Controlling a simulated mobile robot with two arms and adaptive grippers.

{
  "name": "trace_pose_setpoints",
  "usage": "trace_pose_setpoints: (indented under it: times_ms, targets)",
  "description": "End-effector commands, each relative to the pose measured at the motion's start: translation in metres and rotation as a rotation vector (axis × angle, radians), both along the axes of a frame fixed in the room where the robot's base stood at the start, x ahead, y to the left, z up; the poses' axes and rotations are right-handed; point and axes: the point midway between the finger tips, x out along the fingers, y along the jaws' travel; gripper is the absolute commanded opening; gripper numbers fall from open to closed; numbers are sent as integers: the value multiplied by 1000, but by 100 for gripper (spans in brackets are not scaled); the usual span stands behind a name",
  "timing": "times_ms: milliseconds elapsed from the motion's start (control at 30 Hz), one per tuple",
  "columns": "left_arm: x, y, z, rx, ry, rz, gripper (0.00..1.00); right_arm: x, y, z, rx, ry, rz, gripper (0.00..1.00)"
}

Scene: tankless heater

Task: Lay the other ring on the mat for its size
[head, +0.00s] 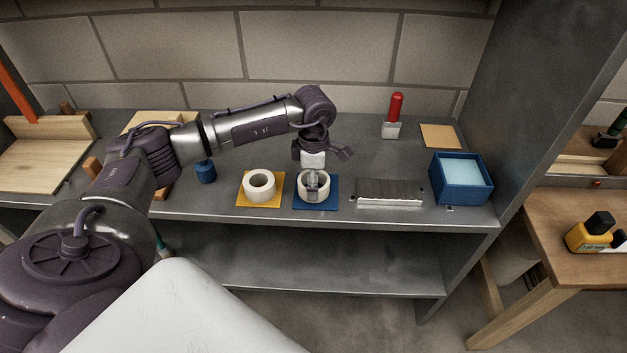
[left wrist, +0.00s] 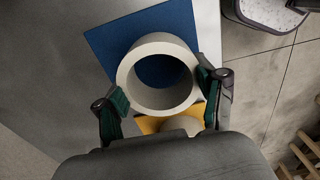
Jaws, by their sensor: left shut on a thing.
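A white ring (head: 259,193) lies on the yellow mat (head: 243,199); part of it also shows in the left wrist view (left wrist: 181,123). A second white ring (head: 302,189) is over the blue mat (head: 329,204). My left gripper (head: 313,184) reaches down from above and is shut on this second ring. In the left wrist view its fingers (left wrist: 162,93) are at either side of the ring (left wrist: 125,76), and the blue mat (left wrist: 104,38) shows through the hole. I cannot tell whether the ring touches the mat. My right gripper is out of view.
On the grey shelf, a ridged grey block (head: 390,193) and a blue box (head: 461,196) stand right of the blue mat. A red-handled tool (head: 395,108) stands behind. A small blue container (head: 205,172) is left of the yellow mat. The shelf's front edge is close to both mats.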

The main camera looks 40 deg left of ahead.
Motion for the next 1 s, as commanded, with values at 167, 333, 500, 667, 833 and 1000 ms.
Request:
trace_pose_setpoints:
  times_ms: [167, 333, 500, 667, 833, 1000]
  targets:
    - [0, 0, -3, 0, 0, 0, 34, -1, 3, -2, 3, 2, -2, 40]
    - [0, 0, -6, 0, 0, 0, 34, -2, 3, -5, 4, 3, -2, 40]
    - [0, 0, -8, 0, 0, 0, 34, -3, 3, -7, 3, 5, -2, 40]
    - [0, 0, -10, 0, 0, 0, 71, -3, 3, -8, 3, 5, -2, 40]
    - [0, 0, -9, 0, 0, 0, 99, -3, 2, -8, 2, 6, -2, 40]
    - [0, 0, -9, 0, 0, 0, 99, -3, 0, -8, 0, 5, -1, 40]
